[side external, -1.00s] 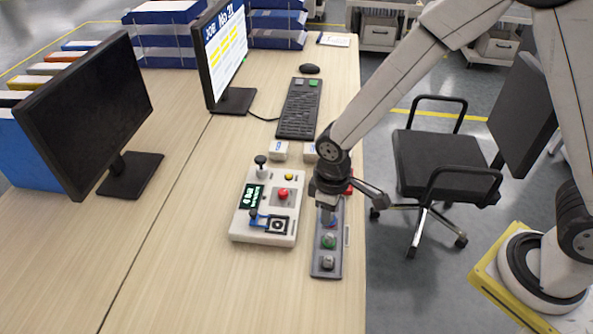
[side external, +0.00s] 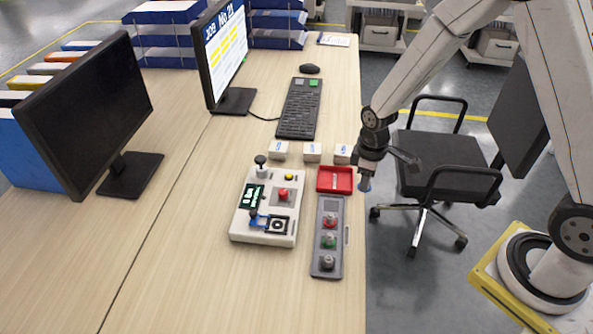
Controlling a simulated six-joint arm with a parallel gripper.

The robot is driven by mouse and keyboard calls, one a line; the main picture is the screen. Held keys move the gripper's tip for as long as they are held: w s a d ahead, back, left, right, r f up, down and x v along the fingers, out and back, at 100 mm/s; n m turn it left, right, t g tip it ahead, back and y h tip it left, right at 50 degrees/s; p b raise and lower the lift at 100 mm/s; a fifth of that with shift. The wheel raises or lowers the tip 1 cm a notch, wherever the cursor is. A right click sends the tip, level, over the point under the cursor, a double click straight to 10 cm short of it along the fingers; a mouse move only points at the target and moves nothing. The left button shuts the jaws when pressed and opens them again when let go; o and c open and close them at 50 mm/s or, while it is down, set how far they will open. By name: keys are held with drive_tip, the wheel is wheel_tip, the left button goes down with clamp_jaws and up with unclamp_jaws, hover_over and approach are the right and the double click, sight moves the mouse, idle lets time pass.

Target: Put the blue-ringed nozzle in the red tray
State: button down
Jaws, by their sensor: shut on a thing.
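My gripper (side external: 366,177) is shut on the blue-ringed nozzle (side external: 365,185); only a small bluish part of it shows below the jaws. They hang in the air just right of the red tray (side external: 334,191), near the table's right edge; their exact height is unclear. The red tray is shallow and looks empty. The grey nozzle rack (side external: 317,262) lies in front of the tray. It holds a red-ringed nozzle (side external: 330,221), a green-ringed nozzle (side external: 329,240) and a grey or dark one (side external: 327,261).
A control box (side external: 240,224) with an upright joystick (side external: 261,165) stands left of the rack. Small white boxes (side external: 312,152) sit behind the tray. A keyboard (side external: 298,108) and two monitors (side external: 225,55) stand farther back and left. A chair (side external: 440,160) is beyond the right table edge.

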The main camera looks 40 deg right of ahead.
drive_tip(key=d, duration=0.4)
drive_tip(key=d+f, duration=0.1)
drive_tip(key=d, duration=0.1)
drive_tip(key=shift+s, duration=0.2)
hover_over(343, 182)
drive_tip(key=shift+s+a+f, duration=0.1)
drive_tip(key=shift+f, duration=2.2)
drive_tip(key=shift+s+f, duration=0.1)
drive_tip(key=shift+f, duration=2.2)
drive_tip(key=shift+w+f, duration=0.25)
drive_tip(key=shift+f, duration=1.6)
drive_tip(key=shift+f, duration=0.15)
